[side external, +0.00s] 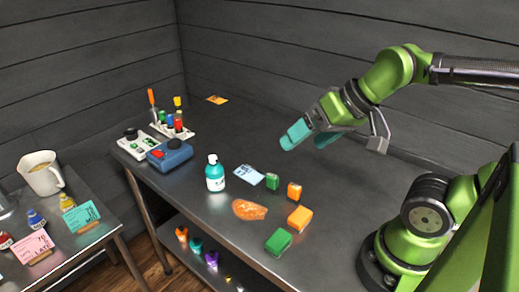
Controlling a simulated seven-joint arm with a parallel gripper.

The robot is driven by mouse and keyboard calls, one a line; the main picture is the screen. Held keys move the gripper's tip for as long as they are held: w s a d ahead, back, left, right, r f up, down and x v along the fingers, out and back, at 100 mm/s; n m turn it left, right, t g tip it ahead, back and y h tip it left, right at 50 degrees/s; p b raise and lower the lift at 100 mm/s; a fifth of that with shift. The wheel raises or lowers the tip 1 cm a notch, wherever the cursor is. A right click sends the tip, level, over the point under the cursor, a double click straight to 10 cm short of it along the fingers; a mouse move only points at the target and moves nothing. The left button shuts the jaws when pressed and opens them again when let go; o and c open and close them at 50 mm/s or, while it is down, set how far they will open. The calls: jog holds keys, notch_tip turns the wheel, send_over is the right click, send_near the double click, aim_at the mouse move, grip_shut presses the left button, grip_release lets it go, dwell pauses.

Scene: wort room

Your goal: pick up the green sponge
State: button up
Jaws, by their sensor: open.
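Two green blocks lie on the dark metal table. The larger flat one, which looks like the green sponge (278,241), is near the front edge. A smaller green block (272,181) stands farther back; I cannot tell for sure what it is. My gripper (311,138), with teal fingers, is open and empty. It is raised above the back part of the table, apart from both green blocks and up to their right in the picture.
Close to the green blocks are an orange block (299,218), a smaller orange block (294,192) and an orange patch (249,210). A teal bottle (215,176) and a blue-and-white card (249,174) are to the left. A blue box (170,154) stands farther left. The table's back right is clear.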

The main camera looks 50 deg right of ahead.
jog(key=n+g+h, duration=0.1)
jog(key=n+g, duration=0.3)
jog(key=g, duration=0.2)
send_over(279, 238)
notch_tip(279, 238, down, 7)
jog(key=shift+g+h, duration=0.5)
jog(key=shift+g, duration=0.1)
jog(key=f, duration=1.1)
jog(key=shift+s+d+f, duration=0.15)
jog(key=shift+d+f, duration=0.05)
jog(key=shift+a+f, duration=0.15)
jog(key=shift+f, duration=1.3)
jog(key=shift+a+f, duration=0.1)
jog(key=shift+f, duration=1.3)
jog(key=shift+c, duration=0.4)
jog(key=c, duration=1)
